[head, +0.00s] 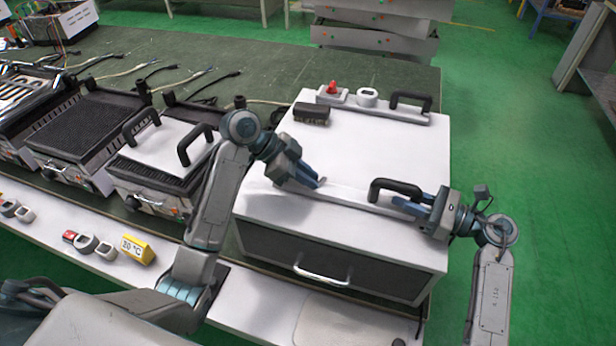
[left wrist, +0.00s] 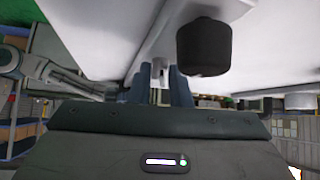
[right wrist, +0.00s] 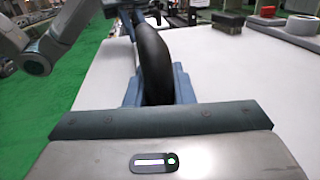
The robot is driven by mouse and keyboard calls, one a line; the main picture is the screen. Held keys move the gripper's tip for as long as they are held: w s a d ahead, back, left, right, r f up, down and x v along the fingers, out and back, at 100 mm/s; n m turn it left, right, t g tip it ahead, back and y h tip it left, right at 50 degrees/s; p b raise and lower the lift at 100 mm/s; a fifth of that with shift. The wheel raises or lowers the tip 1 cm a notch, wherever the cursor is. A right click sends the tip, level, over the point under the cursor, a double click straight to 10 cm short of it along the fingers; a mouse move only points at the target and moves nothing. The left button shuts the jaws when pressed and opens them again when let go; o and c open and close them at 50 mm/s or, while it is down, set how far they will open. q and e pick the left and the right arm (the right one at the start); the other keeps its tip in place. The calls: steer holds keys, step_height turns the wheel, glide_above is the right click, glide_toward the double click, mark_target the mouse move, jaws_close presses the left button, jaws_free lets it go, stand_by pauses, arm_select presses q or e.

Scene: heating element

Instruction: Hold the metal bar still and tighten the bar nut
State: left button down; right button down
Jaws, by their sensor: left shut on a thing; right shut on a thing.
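The metal bar (head: 345,198) lies along the front of the white box top, with a black arched handle (head: 396,186) on its right part. My right gripper (head: 402,204) is shut on this handle; in the right wrist view the black handle (right wrist: 152,60) stands between the fingers. My left gripper (head: 320,183) is at the bar's left part, pointing right. In the left wrist view a small metal piece, which looks like the bar nut (left wrist: 160,66), sits between its fingers, which are shut on it. The fingers hide much of the nut. A dark handle end (left wrist: 204,48) shows close beside it.
The white box (head: 330,150) carries a second bar with a black handle (head: 411,101), a red knob (head: 332,88), a round dial (head: 367,96) and a dark block (head: 312,113). Grill units (head: 165,155) stand at left. The middle of the box top is clear.

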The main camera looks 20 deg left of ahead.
arm_select(q)
steer(key=shift+w+m+g, duration=0.15)
steer(key=shift+m+g, duration=0.45)
steer(key=shift+m, duration=0.2)
steer(key=shift+w+m+g, duration=0.15)
steer(key=shift+m+g, duration=0.45)
steer(key=shift+m, duration=0.2)
steer(key=c, duration=1.3)
jaws_free()
steer(key=shift+c, duration=0.2)
steer(key=v, duration=0.7)
steer(key=shift+w+a, duration=0.1)
steer(key=shift+a, duration=0.2)
